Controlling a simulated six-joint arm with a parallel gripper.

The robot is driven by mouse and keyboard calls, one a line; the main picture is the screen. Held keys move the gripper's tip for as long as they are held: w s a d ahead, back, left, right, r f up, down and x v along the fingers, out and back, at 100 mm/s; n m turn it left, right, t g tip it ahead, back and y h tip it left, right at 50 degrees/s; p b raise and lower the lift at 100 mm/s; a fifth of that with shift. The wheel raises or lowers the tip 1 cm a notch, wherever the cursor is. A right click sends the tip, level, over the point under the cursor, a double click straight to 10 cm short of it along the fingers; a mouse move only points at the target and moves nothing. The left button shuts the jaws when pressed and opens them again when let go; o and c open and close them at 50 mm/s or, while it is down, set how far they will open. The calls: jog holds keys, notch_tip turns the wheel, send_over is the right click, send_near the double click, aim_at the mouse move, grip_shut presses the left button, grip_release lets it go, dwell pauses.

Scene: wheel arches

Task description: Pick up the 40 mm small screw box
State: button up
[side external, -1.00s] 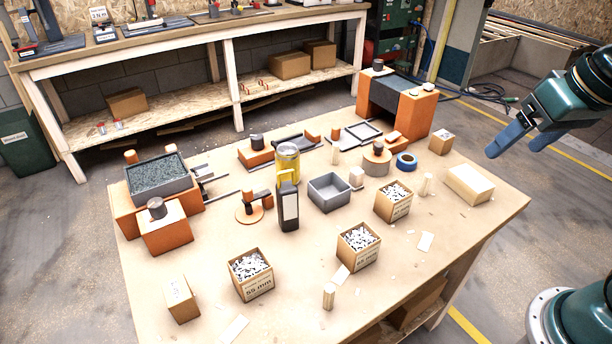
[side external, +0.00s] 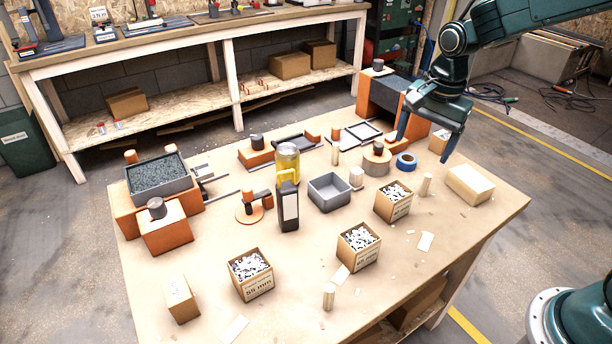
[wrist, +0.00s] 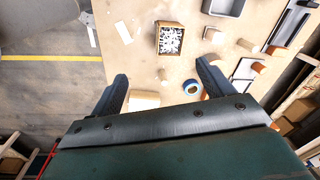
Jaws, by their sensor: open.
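Three open cardboard boxes of pale screws stand on the wooden table: one at the front (side external: 252,288), one in the middle (side external: 360,258) and one at the right (side external: 396,212). The front label seems to read 55 mm; the other two labels are too small to read surely, so I cannot tell which is the 40 mm box. My gripper (side external: 425,148) is open and empty, above the table's far right part, behind the right box. In the wrist view, my gripper (wrist: 162,74) has its fingers wide apart, and one screw box (wrist: 159,45) lies ahead of them, clear of both.
Blue tape (side external: 406,162), a pale block (side external: 469,184) and wooden pegs lie near my gripper. A grey bin (side external: 328,192), a dark bottle-like tool (side external: 288,208) and orange fixtures stand further left. The table's front right is mostly clear.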

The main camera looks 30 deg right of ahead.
aim_at(396, 191)
jog(key=shift+w+d+f+m+g, duration=0.15)
jog(key=shift+w+f+m, duration=0.5)
jog(key=shift+f, duration=1.8)
jog(key=shift+w+f+m+g, duration=0.25)
jog(key=shift+w+f+m, duration=0.4)
jog(key=shift+f, duration=1.85)
jog(key=shift+w+d+f+m+g, duration=0.15)
jog(key=shift+w+f+m, duration=0.5)
jog(key=shift+f, duration=1.8)
jog(key=shift+w+f, duration=0.1)
jog(key=shift+f, duration=0.15)
jog(key=shift+w+f, duration=0.1)
jog(key=shift+f, duration=2.5)
jog(key=shift+c, duration=0.4)
jog(key=c, duration=1.1)
jog(key=shift+r, duration=0.1)
